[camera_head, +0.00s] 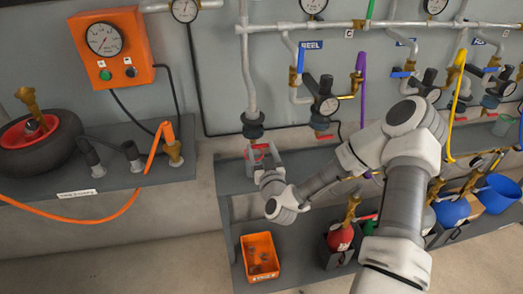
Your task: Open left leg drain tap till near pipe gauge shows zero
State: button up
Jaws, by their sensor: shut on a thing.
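The left vertical pipe leg (247,75) comes down the wall to a dark fitting (252,126). Below it a red tap handle (257,150) shows in part. My gripper (259,163) is at this handle, just under the fitting, and is shut on it. The fingers hide part of the handle, so its exact angle is unclear. A round white gauge (184,9) sits at the left end of the top pipe, cut by the picture's upper edge. Another gauge (313,5) stands on the pipe further right. Neither needle can be read surely.
An orange gauge box (112,48) hangs on the wall at left, above a bench with a wheel (40,140) and an orange hose (95,218). An orange bin (260,257) lies on the lower shelf. Valves, hoses and a red bottle (340,236) crowd the right.

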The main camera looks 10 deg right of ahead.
jog(key=shift+f+m+b, duration=0.2)
jog(key=shift+m+b, duration=0.15)
jog(key=shift+m, duration=1.15)
jog(key=o, duration=1.3)
jog(key=shift+s, duration=0.15)
